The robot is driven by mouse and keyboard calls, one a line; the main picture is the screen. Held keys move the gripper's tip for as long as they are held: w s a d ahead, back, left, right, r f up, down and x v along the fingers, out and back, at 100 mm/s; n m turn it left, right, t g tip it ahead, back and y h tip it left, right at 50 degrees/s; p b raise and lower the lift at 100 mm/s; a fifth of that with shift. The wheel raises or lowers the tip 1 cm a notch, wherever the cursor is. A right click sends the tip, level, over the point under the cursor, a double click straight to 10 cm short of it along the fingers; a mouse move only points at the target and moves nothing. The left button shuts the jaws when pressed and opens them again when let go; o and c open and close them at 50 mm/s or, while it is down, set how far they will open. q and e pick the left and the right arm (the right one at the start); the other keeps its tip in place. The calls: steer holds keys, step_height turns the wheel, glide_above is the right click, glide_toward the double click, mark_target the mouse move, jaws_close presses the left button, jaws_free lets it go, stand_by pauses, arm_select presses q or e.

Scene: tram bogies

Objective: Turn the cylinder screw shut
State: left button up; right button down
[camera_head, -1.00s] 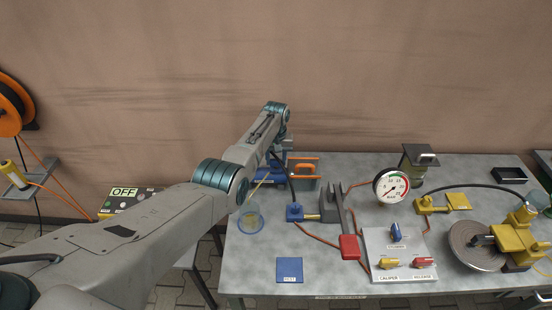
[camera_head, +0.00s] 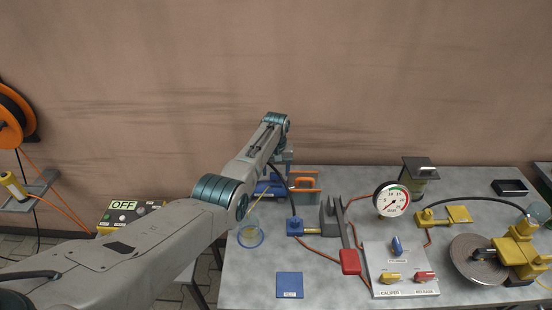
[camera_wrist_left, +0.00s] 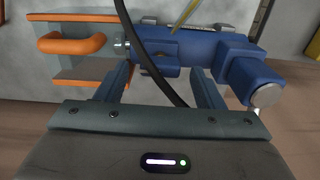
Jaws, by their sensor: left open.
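A blue cylinder body (camera_wrist_left: 195,55) lies across the left wrist view, with a silver hex screw (camera_wrist_left: 120,48) at its left end and a silver cap (camera_wrist_left: 264,96) at its lower right. Which one is the cylinder screw I cannot tell. In the head view the cylinder (camera_head: 268,189) is partly hidden by my arm. My left gripper (camera_head: 284,160) is open at the cylinder; in the wrist view its fingers (camera_wrist_left: 163,72) point at the body, with a black hose between them. Contact cannot be told. A blue knob (camera_head: 397,246) labelled CYLINDER is on the grey panel. My right gripper is not in view.
An orange-handled block (camera_head: 305,186) stands close beside the gripper.

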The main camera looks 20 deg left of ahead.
mark_target(276, 173)
arm_select(q)
step_height(276, 173, up, 10)
steer(key=b, duration=0.1)
steer(key=shift+b, duration=0.3)
steer(key=shift+f, duration=0.1)
